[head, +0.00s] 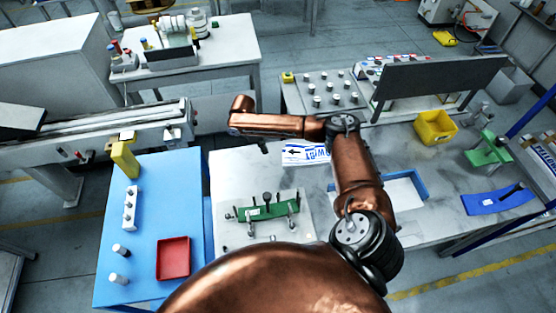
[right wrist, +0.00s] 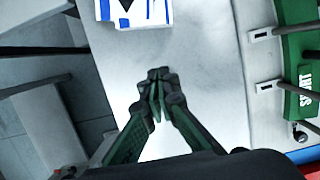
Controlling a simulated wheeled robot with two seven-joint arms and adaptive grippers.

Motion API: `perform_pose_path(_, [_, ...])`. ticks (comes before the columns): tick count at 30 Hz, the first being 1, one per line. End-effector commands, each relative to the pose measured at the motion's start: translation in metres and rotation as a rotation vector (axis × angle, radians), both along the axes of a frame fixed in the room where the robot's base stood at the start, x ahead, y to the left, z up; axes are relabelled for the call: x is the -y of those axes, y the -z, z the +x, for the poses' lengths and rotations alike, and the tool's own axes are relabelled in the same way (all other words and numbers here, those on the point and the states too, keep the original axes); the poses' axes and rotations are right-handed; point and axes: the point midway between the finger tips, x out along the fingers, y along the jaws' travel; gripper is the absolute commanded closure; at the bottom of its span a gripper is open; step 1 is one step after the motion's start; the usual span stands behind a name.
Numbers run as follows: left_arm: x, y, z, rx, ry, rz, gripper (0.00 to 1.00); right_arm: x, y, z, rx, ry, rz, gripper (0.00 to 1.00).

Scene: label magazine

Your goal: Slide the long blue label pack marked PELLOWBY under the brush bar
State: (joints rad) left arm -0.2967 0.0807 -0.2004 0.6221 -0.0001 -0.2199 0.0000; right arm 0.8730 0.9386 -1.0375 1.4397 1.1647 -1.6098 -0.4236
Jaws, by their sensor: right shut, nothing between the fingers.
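A white pack with blue print and a black arrow (head: 305,153) lies flat at the far edge of the pale table, partly hidden by my right arm. Its lettering is not legible enough to read PELLOWBY. A white and blue pack end also shows at the top of the right wrist view (right wrist: 135,12). My right gripper (right wrist: 157,88) is shut and empty over bare table, short of that pack and apart from it. In the head view only a small dark part of it (head: 262,147) shows below the copper forearm. I cannot make out the brush bar with certainty. My left gripper is out of view.
A green fixture (head: 268,210) stands on a plate nearby, marked SHUT in the right wrist view (right wrist: 305,88). A large dark panel (head: 440,82) stands behind. A blue-edged tray (head: 422,186), yellow bin (head: 435,127) and red tray (head: 173,259) lie around.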

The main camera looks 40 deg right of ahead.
Motion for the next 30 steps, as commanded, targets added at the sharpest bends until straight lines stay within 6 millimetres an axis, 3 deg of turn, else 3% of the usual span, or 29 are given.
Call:
perform_pose_path(5, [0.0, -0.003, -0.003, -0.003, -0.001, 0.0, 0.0, -0.003, 0.014, 0.0, 0.004, -0.003, 0.001, 1.0])
perform_pose_path(18, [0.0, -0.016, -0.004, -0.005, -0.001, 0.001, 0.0, 0.016, 0.098, -0.011, 0.005, -0.002, 0.001, 1.0])
perform_pose_path(24, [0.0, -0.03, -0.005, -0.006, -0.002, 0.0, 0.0, 0.043, 0.093, -0.024, 0.006, -0.001, 0.0, 1.0])
perform_pose_path(30, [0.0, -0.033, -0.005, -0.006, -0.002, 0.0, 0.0, 0.05, 0.095, -0.029, 0.006, -0.004, 0.002, 1.0])
